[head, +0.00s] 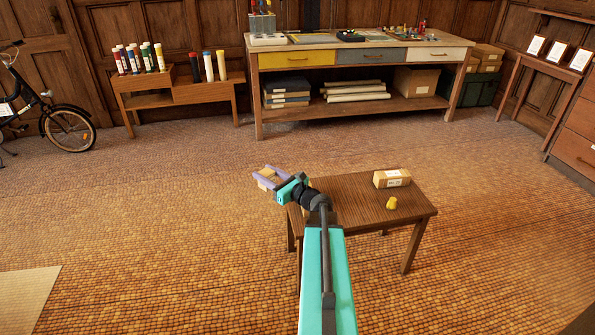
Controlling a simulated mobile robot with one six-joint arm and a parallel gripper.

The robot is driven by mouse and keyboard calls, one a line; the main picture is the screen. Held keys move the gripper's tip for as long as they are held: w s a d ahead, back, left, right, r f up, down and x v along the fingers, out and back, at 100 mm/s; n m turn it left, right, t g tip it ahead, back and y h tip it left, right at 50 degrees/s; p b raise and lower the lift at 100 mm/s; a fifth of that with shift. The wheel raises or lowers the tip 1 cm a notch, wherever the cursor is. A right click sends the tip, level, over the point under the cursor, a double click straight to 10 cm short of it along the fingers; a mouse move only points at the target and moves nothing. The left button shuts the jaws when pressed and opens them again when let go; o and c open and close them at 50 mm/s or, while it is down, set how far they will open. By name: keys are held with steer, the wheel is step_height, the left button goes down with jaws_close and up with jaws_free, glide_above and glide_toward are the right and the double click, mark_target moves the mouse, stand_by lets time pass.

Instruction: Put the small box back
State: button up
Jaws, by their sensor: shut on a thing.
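My gripper (266,179), with purple fingers, is shut on a small tan box (267,174) in the head view. It holds the box beyond the left edge of a small dark wooden table (350,205), apart from the tabletop in the picture. The fingers hide part of the box. A larger cardboard box (392,178) with white labels lies near the table's back right.
A yellow object (391,203) sits on the small table. A long workbench (350,53) with drawers and a lower shelf stands at the back. A low wooden stand (205,92) holds several tubes at back left. A bicycle (50,115) is far left. The floor between is clear.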

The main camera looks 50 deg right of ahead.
steer(key=w+a+r+n+g+y+p, duration=0.1)
steer(key=w+a+r+n+y+p, duration=0.15)
steer(key=a, duration=0.55)
steer(key=w+a+r+n+y+p, duration=0.1)
steer(key=a+r+y+p, duration=0.2)
steer(key=a, duration=0.5)
steer(key=w+a+r+n+g+y+p, duration=0.1)
steer(key=w+a+r+n+y+p, duration=0.2)
steer(key=a, duration=0.5)
steer(key=s+a+r+n+g+y+p, duration=0.1)
steer(key=a+r+n+g+y+p, duration=0.1)
steer(key=a, duration=0.8)
steer(key=s+a+r+n+g+y+p, duration=0.2)
steer(key=a+r+g+y, duration=0.1)
steer(key=a, duration=0.7)
step_height(320, 180, up, 2)
steer(key=shift+s+a+r+g+y+p, duration=0.2)
steer(key=shift+r+g+y+p, duration=0.1)
steer(key=shift+y, duration=0.35)
steer(key=shift+d, duration=0.1)
